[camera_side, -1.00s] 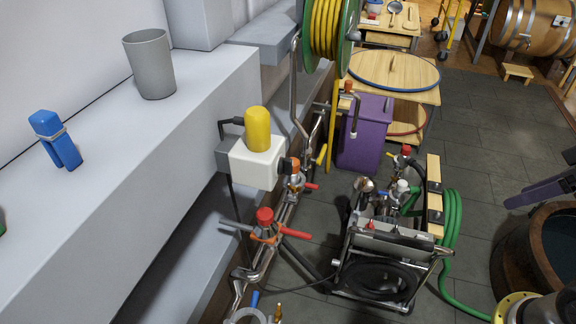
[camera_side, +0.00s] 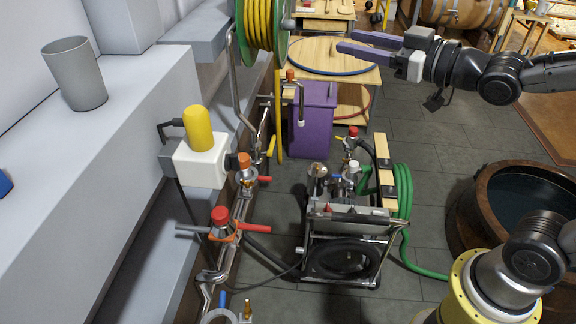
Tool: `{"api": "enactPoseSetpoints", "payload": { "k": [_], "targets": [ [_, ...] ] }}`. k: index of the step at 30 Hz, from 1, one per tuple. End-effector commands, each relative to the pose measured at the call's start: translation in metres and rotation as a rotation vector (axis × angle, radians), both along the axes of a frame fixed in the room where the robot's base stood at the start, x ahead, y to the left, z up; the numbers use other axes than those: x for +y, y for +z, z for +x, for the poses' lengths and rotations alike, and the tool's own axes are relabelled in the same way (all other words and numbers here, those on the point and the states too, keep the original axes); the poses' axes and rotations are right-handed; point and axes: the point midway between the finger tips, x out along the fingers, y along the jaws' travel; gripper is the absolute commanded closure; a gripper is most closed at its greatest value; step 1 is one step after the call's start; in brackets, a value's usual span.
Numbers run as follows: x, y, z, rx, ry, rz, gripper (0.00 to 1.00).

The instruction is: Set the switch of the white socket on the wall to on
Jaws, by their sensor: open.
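A white box (camera_side: 201,168) that looks like the socket is fixed at the wall ledge, left of centre. A yellow cylindrical part (camera_side: 198,128) stands on top of it. A dark part (camera_side: 232,161) sits on its right side. I cannot make out the switch or its setting. My gripper (camera_side: 344,41), with two purple fingers, is at the upper right of the box, well apart from it. The fingers point left, are spread apart and hold nothing.
Pipes with red-capped valves (camera_side: 221,219) run below the box. A hose reel (camera_side: 262,25) hangs behind it. A purple bin (camera_side: 312,120) and a wheeled pump unit (camera_side: 345,245) stand on the floor. A grey cup (camera_side: 75,75) stands on the ledge.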

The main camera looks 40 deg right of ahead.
Motion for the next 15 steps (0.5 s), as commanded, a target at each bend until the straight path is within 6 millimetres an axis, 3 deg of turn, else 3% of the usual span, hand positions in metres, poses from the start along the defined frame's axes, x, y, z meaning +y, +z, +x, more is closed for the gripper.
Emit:
{"api": "enactPoseSetpoints", "payload": {
  "k": [3, 8, 12, 15],
  "targets": [
    [0.034, -0.015, 0.022, -0.085, 0.134, 0.014, 0.56],
    [0.083, -0.049, 0.031, -0.167, 0.329, 0.074, 0.56],
    [0.122, -0.105, 0.022, -0.161, 0.495, 0.159, 0.56],
    [0.137, -0.145, 0.014, -0.106, 0.552, 0.193, 0.56]
  ]
}}
